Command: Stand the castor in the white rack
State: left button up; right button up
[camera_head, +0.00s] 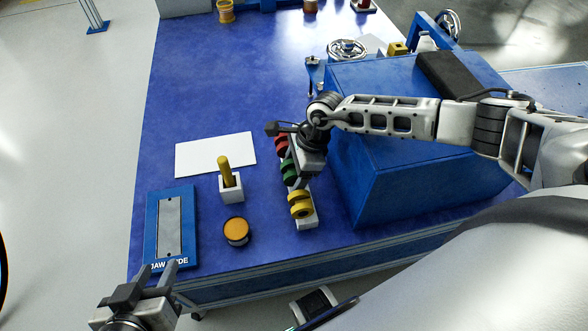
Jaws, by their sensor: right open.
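The white rack (308,222) stands on the blue table, left of the large blue box. Castors with coloured wheels stand in it in a row: a red one (281,144), a green one (288,170) and a yellow one (300,205) at the near end. My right gripper (296,184) points down over the rack, between the green and yellow castors. It is open, and its body partly hides the rack and the red and green wheels; contact cannot be told. My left gripper (152,277) is open and empty at the table's near left corner.
A blue-framed plate (178,225) marked "JAW...DE", a white block with a yellow peg (226,172), an orange-topped round pot (236,231) and a white sheet (215,155) lie left of the rack. The blue box (400,170) closely borders the rack's right side. The far table middle is clear.

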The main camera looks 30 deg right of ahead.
jog(key=shift+d+r, duration=0.1)
jog(key=shift+r, duration=0.15)
pick_arm(q)
jog(key=r+p, duration=0.1)
jog(key=r, duration=0.1)
jog(key=r+p, duration=0.1)
jog(key=shift+s+a+r+t+p, duration=0.1)
jog(key=shift+a+r+t+p, duration=0.15)
jog(key=shift+r+t+p, duration=0.1)
pick_arm(e)
jog(key=v, duration=1.5)
jog(key=shift+r, duration=0.25)
jog(key=shift+d, duration=0.1)
